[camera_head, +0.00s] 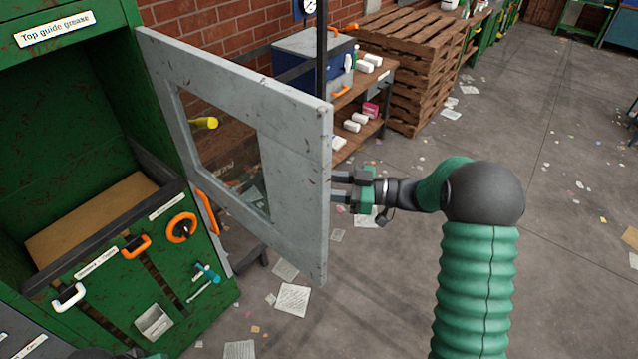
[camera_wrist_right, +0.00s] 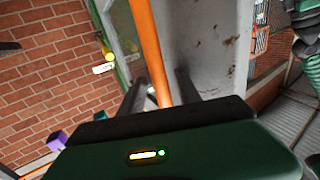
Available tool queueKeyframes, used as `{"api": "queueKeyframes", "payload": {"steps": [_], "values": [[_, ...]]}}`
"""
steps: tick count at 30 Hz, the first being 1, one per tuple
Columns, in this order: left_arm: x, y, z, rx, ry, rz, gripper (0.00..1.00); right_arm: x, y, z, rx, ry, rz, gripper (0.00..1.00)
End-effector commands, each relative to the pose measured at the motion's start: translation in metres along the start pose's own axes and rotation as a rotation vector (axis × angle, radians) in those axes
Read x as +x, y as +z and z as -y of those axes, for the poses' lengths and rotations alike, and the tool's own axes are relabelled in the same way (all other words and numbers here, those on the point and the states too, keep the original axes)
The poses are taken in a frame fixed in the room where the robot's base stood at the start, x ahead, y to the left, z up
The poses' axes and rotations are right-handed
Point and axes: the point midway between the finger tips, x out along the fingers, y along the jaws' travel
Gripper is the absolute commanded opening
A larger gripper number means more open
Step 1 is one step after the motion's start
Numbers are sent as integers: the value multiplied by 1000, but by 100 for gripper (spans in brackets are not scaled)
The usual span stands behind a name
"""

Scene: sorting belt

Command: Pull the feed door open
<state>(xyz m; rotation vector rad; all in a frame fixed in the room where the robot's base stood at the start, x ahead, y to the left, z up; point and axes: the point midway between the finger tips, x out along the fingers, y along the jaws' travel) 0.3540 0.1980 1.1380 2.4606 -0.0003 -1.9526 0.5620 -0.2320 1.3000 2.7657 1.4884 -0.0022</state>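The feed door (camera_head: 290,115) is a scuffed grey panel with a clear window. In the head view it stands swung wide out from the green cabinet (camera_head: 60,110), hinged at its left edge. My right gripper (camera_head: 340,187) is at the door's free edge, its fingertips partly hidden behind the panel. In the right wrist view an orange bar handle (camera_wrist_right: 149,45) runs between the two dark fingers of the right gripper (camera_wrist_right: 160,82). The fingers look apart, with a small gap beside the bar.
An open bin with a brown floor (camera_head: 95,220) is in the cabinet. Orange, white and teal handles sit on its front. Behind the door are a shelf bench with a blue box (camera_head: 305,55) and stacked pallets (camera_head: 415,60). Paper scraps litter the open floor at right.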

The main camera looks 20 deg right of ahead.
Motion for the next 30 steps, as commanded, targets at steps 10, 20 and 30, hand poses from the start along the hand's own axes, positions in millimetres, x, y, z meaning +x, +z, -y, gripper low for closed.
{"api": "queueKeyframes", "payload": {"steps": [10, 20, 30], "values": [[9, 2, 0, 0, 0, 0, 0, -19, 4, -1, -1, 3, 0, 40], [40, 10, 0, 0, 0, 0, 0, -112, 7, -2, -1, 5, 2, 40], [52, 12, 0, 0, 0, 0, 0, -165, 2, -2, 1, 0, 2, 40]]}}
